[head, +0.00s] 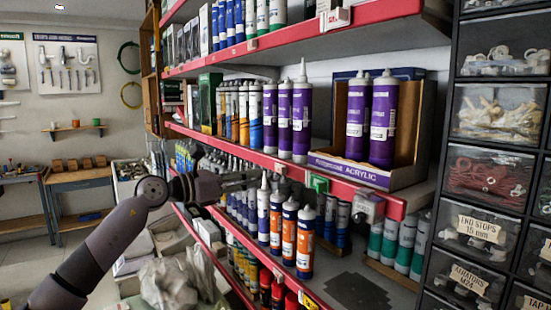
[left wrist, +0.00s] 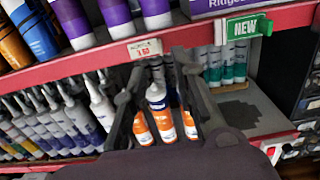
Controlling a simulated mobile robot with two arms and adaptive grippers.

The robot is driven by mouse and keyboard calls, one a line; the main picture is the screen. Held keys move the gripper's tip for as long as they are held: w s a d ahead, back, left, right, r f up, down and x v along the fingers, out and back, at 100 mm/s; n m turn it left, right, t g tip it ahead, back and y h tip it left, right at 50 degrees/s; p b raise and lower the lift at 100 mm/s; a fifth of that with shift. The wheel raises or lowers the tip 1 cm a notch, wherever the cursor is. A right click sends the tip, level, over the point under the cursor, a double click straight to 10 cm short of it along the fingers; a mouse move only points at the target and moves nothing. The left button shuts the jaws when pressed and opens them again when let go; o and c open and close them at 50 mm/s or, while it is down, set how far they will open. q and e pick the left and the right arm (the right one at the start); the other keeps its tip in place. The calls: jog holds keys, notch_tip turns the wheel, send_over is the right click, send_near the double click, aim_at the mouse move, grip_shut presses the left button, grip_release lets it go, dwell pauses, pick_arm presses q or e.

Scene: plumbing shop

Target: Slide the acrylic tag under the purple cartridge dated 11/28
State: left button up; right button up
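Three purple cartridges (head: 301,118) stand on the middle shelf, and two more purple cartridges (head: 383,118) stand in a display box (head: 425,125) lettered ACRYLIC. Their dates are too small to read. A small white price tag (head: 280,168) sits on the red shelf rail below the three cartridges; it also shows in the left wrist view (left wrist: 145,49), its lettering too blurred to read fully. My left gripper (head: 252,178) is just left of this tag, in front of the rail. In the left wrist view its fingers (left wrist: 152,75) are apart and empty, below the tag. My right gripper is not visible.
A green NEW tag (head: 318,184) and a whitish holder (head: 367,207) sit farther right on the rail. Orange-and-white cartridges (head: 305,240) stand on the shelf below, behind the gripper. A drawer cabinet (head: 495,130) bounds the right side.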

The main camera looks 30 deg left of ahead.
aim_at(276, 171)
pick_arm(q)
jog(key=p+x, duration=0.4)
jog(key=x, duration=0.4)
jog(key=shift+w+d, duration=0.15)
jog(key=shift+w, duration=0.1)
jog(key=shift+c, duration=0.4)
grip_shut()
